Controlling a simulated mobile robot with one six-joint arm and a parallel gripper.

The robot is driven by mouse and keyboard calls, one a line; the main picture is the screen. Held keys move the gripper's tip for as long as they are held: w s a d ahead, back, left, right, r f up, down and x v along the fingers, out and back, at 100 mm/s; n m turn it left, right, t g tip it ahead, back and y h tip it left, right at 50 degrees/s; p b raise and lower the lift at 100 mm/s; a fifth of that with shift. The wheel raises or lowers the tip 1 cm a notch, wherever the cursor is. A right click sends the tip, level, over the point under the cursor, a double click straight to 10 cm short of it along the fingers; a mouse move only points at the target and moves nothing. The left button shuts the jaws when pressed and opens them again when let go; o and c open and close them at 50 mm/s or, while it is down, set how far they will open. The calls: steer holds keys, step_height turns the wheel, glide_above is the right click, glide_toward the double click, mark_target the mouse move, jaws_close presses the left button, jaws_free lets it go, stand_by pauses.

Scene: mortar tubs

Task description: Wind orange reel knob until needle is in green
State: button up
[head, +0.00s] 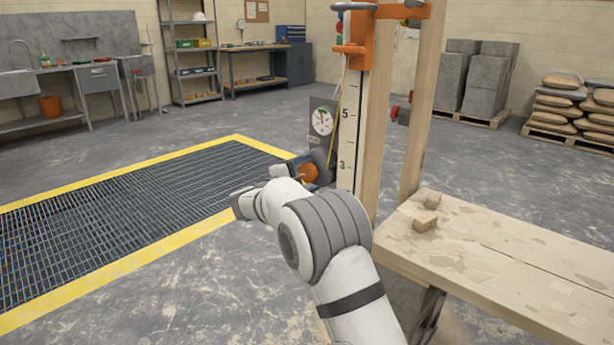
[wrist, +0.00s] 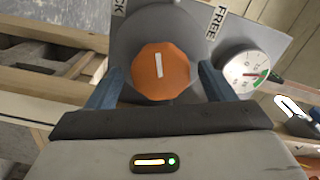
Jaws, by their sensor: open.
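The orange reel knob (wrist: 160,72) is faceted, with a white line on its face, and sits on a grey round housing (wrist: 190,25). It also shows small in the head view (head: 309,172). My gripper (wrist: 158,88) is open, with one blue-grey finger on each side of the knob. I cannot tell whether the fingers touch it. The white dial gauge (wrist: 247,73) is right of the knob in the wrist view, with a red needle and a green band. In the head view the gauge (head: 321,121) is above the knob; its needle reading is too small to tell.
A label reading FREE (wrist: 215,22) is on the panel by the knob. A numbered white scale (head: 349,125) and wooden posts (head: 377,130) stand right of the knob. A wooden bench (head: 490,245) with small blocks is at right. A yellow-edged floor grate (head: 130,215) lies left.

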steer(key=p+v, duration=0.2)
steer(key=v, duration=0.5)
steer(key=shift+s+a, duration=0.2)
steer(key=shift+s, duration=0.15)
stand_by(0.4)
